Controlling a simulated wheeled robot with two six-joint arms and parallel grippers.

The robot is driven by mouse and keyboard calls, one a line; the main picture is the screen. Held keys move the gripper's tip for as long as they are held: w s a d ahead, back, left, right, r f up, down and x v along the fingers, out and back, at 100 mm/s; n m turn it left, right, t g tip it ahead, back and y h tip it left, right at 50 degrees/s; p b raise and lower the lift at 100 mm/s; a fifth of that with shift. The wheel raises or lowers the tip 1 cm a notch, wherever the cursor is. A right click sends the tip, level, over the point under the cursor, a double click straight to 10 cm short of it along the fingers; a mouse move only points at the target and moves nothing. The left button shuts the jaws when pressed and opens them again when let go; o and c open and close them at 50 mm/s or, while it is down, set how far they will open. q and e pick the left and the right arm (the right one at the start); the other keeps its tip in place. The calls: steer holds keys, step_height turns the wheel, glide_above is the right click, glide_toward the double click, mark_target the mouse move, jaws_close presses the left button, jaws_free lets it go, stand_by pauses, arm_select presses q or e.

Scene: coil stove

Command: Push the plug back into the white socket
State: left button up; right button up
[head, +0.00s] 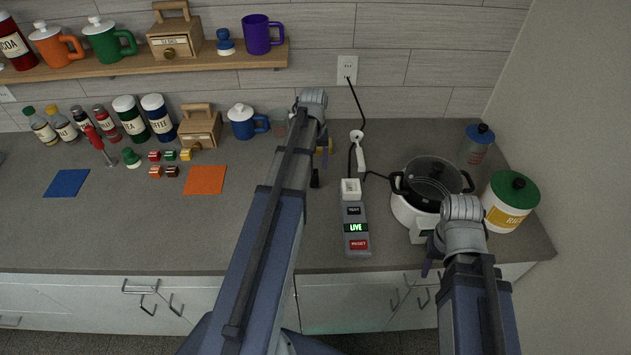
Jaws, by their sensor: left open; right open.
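A white socket (351,188) sits at the top end of a grey box with TEST, LIVE and RESET labels (355,228) on the counter. A white plug-like piece (359,152) lies on the counter just behind it, among black cords. I cannot tell from here whether any plug sits in the socket. My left gripper (319,165) hangs left of the socket, apart from it; my arm hides most of it, and it is open. My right gripper (431,256) is at the counter's front, beside the cooker, open and mostly hidden by its arm.
A black pot on a white cooker (410,215) stands right of the box. A RICE canister (509,201) and a blue-lidded jar (476,143) are further right. A wall outlet (347,69) has a black cord. Orange (205,180) and blue (67,183) mats lie left.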

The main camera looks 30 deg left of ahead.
mark_target(314, 171)
arm_select(q)
steer(key=shift+f+b, duration=2.6)
steer(key=shift+f, duration=0.3)
jaws_close()
